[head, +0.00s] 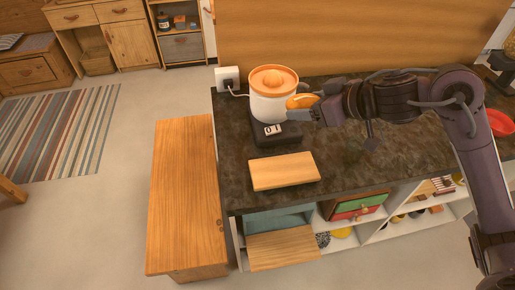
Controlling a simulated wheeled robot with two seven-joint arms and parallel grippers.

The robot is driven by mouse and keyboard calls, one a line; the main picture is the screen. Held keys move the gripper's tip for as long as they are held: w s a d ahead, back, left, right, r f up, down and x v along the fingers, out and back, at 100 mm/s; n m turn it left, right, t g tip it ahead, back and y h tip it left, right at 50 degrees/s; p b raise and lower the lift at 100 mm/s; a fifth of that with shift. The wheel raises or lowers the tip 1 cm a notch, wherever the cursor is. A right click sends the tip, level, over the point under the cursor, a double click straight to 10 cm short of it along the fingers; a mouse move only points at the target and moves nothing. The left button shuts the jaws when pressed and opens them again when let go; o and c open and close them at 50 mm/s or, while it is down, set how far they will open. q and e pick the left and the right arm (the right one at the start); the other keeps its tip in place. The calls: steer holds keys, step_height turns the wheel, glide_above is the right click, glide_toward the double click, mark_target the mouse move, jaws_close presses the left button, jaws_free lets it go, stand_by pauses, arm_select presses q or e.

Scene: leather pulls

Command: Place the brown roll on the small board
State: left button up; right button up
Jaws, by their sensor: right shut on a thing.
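The brown roll (300,101) is a small orange-brown rounded thing at the tip of my right gripper (309,107). The gripper is shut on it, just in front of the white pot's right side. The small board (284,171) is a plain light wooden slab near the counter's front edge, with nothing on it. The roll and gripper are farther back than the board and slightly to its right in the picture. My left gripper is not in view.
A white pot with an orange lid (273,78) stands on a dark base with a number display (275,131), behind the board. A white socket with a plug (227,78) is at the back left. The dark counter (350,165) is clear right of the board. A red dish (499,122) lies far right.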

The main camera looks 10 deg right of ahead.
steer(key=shift+a, duration=0.15)
steer(key=b, duration=0.2)
glide_above(297, 170)
step_height(297, 170, down, 16)
steer(key=shift+r, duration=0.1)
steer(key=shift+f, duration=1.85)
steer(key=shift+f, duration=0.2)
steer(key=o, duration=1)
steer(key=shift+c, duration=0.2)
steer(key=shift+r, duration=0.15)
